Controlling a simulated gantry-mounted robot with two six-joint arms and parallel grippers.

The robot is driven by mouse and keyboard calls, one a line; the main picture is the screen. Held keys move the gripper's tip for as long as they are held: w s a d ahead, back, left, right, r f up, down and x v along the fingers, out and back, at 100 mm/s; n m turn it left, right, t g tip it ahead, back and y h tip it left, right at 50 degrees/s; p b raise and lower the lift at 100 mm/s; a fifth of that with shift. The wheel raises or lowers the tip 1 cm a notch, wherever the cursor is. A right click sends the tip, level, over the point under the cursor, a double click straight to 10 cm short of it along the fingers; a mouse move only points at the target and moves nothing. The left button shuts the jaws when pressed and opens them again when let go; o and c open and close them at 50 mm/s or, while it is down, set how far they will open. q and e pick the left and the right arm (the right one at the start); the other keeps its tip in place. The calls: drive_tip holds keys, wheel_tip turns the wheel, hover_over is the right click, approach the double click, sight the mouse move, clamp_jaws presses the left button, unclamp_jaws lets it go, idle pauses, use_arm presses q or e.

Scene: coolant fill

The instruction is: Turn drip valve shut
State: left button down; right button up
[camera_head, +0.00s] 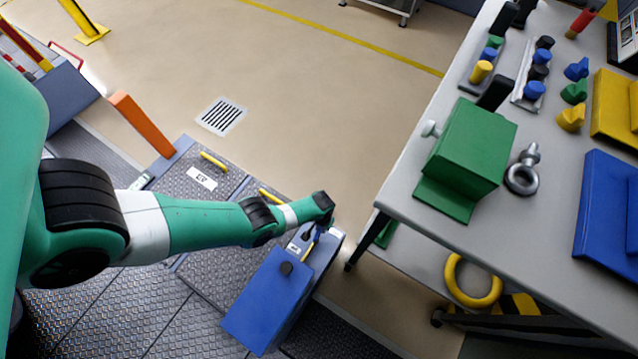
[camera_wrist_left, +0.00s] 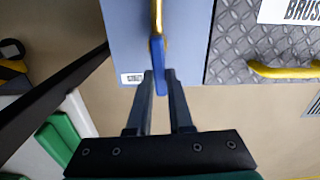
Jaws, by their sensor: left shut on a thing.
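The drip valve's blue lever (camera_wrist_left: 158,75) sits at the end of a thin brass-yellow pipe (camera_wrist_left: 157,18) in the left wrist view. My left gripper (camera_wrist_left: 160,74) is shut on this lever, with one finger on each side of it. In the head view my left gripper (camera_head: 313,229) reaches down beside a blue box-shaped unit (camera_head: 262,303) with a dark cap, and the lever is too small or hidden to make out there. The inside of the valve is not visible. My right gripper is in neither view.
A grey workbench (camera_head: 400,190) stands to the right, bearing a green block (camera_head: 470,150), an eye bolt (camera_head: 522,172) and coloured knobs. A yellow ring (camera_head: 472,284) is below it. Textured floor plates (camera_head: 190,230) with yellow handles lie beneath my arm. Open floor lies beyond.

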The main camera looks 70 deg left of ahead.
use_arm(q)
drive_tip(key=shift+w+d+m, duration=0.1)
drive_tip(key=shift+m, duration=0.4)
drive_tip(key=c, duration=0.8)
unclamp_jaws()
drive_tip(key=shift+r, duration=0.1)
wheel_tip(320, 180, up, 11)
drive_tip(key=p, duration=1.1)
drive_tip(key=shift+r+p, duration=0.2)
drive_tip(key=shift+p, duration=0.1)
